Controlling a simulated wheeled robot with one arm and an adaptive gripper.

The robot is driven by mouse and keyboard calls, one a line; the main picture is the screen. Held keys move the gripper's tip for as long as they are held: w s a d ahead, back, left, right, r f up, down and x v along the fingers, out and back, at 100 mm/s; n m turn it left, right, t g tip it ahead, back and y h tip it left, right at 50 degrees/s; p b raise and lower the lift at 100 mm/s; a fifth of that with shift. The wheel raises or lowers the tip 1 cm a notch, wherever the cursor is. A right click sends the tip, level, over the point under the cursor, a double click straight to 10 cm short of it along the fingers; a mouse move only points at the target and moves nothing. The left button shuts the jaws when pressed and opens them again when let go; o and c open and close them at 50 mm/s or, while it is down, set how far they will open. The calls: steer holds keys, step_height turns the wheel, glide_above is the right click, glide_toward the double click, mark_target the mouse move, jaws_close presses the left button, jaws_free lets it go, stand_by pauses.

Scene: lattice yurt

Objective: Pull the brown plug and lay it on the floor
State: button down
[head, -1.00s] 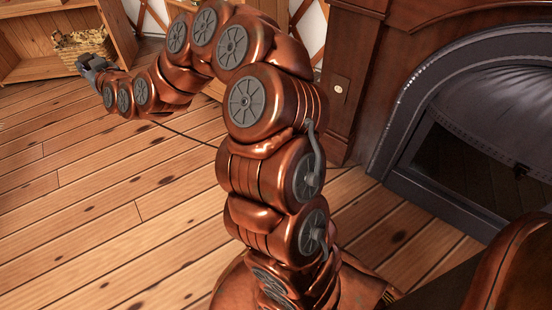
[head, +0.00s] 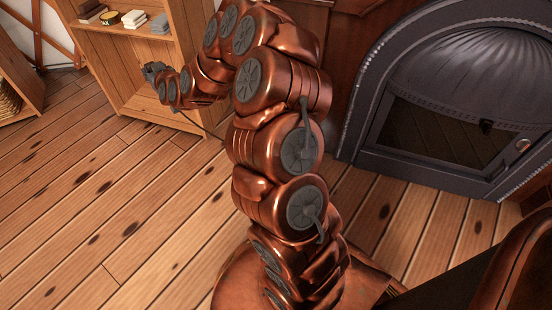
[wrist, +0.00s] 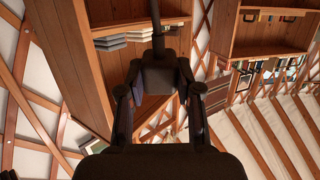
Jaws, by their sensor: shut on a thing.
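My gripper (wrist: 158,97) is shut on a dark brown, blocky plug (wrist: 159,77) in the wrist view. A thick cord (wrist: 157,22) runs from the plug toward the top of that picture. In the head view my gripper (head: 153,71) is small, at the end of my stretched arm, in front of a wooden shelf unit and above the floor (head: 110,195). The plug is too small there to tell apart from the fingers. A thin dark cord (head: 200,128) shows beneath my arm. No wall socket is in view now.
The wooden shelf unit (head: 165,48) with books and small items stands at the back left. Another shelf edge (head: 22,75) is at the far left. A dark arched stove (head: 365,140) stands on the right. The plank floor at the left and front is clear.

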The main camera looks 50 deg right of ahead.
steer(key=s+d+f+m+g+b, duration=0.1)
steer(key=s+d+f+g, duration=0.25)
steer(key=d+f, duration=0.35)
steer(key=s+d+f+m+g, duration=0.1)
steer(key=s+d+f+g, duration=0.1)
steer(key=s+d+f, duration=0.5)
steer(key=s+d+f+g+b, duration=0.1)
steer(key=s+d+f+g, duration=0.2)
steer(key=f, duration=0.8)
steer(key=s+d+f+m+g+y+b, duration=0.2)
steer(key=s+f+m+g, duration=0.35)
steer(key=s+f, duration=1.45)
steer(key=shift+n+g, duration=0.6)
steer(key=shift+n, duration=0.25)
steer(key=shift+s+f+b, duration=0.1)
steer(key=shift+f+b, duration=1.45)
steer(key=shift+f, duration=1.85)
steer(key=shift+f+b, duration=0.35)
steer(key=shift+f, duration=0.95)
steer(key=c, duration=0.7)
jaws_free()
